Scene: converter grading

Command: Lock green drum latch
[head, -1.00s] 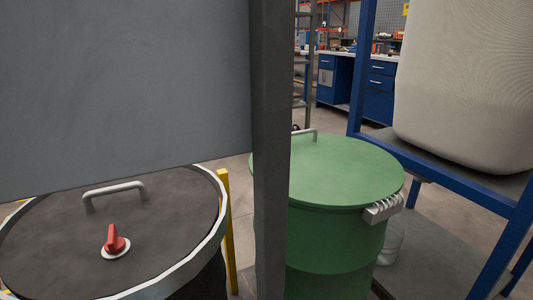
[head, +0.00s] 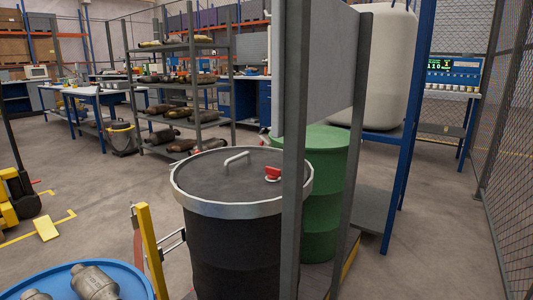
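The green drum (head: 322,205) stands behind and to the right of the black drum in the head view. A grey post and a grey panel in front hide part of its body and lid. The green lid (head: 318,142) appears closed on top. Its latch cannot be made out from here. The black drum (head: 232,245) stands nearer, with a metal rim, a bar handle and a red knob (head: 273,172) on its lid. Neither of my grippers is in view.
Grey posts (head: 293,150) and a grey panel (head: 330,65) stand before the drums. A blue drum (head: 130,274) with metal converters is at lower left, beside a yellow post (head: 150,250). A shelf of converters (head: 180,100) stands behind. Open floor lies right, before a mesh fence (head: 510,150).

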